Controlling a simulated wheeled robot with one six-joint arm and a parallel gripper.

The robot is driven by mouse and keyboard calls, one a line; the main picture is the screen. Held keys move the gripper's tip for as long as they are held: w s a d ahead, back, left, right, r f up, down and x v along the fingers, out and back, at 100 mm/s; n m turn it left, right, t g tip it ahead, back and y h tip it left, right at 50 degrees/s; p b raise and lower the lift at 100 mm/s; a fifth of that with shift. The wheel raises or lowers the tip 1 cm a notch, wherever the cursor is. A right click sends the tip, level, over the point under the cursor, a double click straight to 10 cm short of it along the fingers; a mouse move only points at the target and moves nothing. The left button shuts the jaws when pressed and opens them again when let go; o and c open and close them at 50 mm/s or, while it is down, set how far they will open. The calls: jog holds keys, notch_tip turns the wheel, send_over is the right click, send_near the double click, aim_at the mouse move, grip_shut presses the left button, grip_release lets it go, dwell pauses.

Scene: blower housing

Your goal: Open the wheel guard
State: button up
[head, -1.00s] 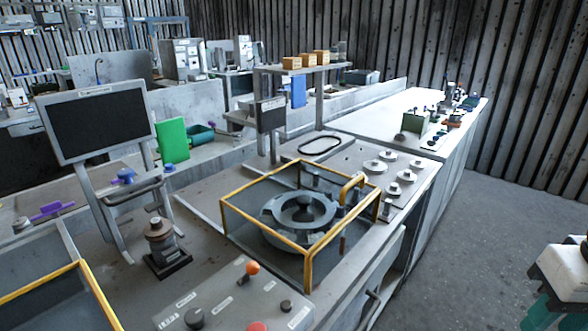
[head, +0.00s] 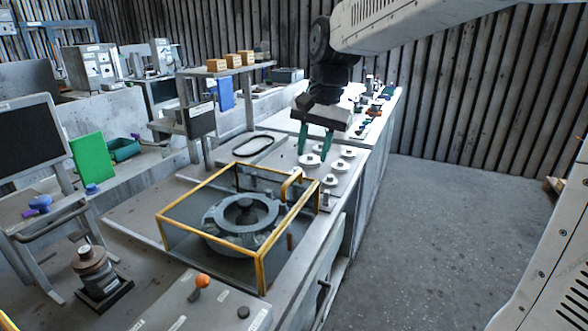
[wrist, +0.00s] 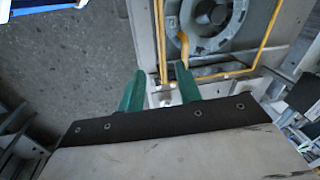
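The wheel guard (head: 262,272) is a yellow-edged, clear-sided box on the bench, standing down around a grey wheel (head: 240,215). A bent yellow handle (head: 289,186) stands at its right side, near the far right corner. In the wrist view, the yellow guard frame (wrist: 160,40) and the handle (wrist: 184,48) show beyond my fingertips, with the wheel (wrist: 212,22) behind. My gripper (head: 314,150) has two green fingers, spread apart and empty. It hangs above the bench, behind and right of the guard, apart from the handle. My gripper (wrist: 161,75) also looks open in the wrist view.
Several round white pieces (head: 330,180) sit on the bench beyond the guard. A shelf post with a small dark screen (head: 199,120) stands behind it. An orange-knobbed lever (head: 202,281) is on the front panel. Open floor (head: 430,230) lies to the right.

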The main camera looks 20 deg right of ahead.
jog(key=m, duration=0.2)
send_near(293, 175)
jog(key=f, duration=0.5)
jog(key=w+f, duration=0.1)
jog(key=f, duration=0.1)
jog(key=shift+a+f, duration=0.35)
jog(key=shift+f, duration=0.05)
grip_shut()
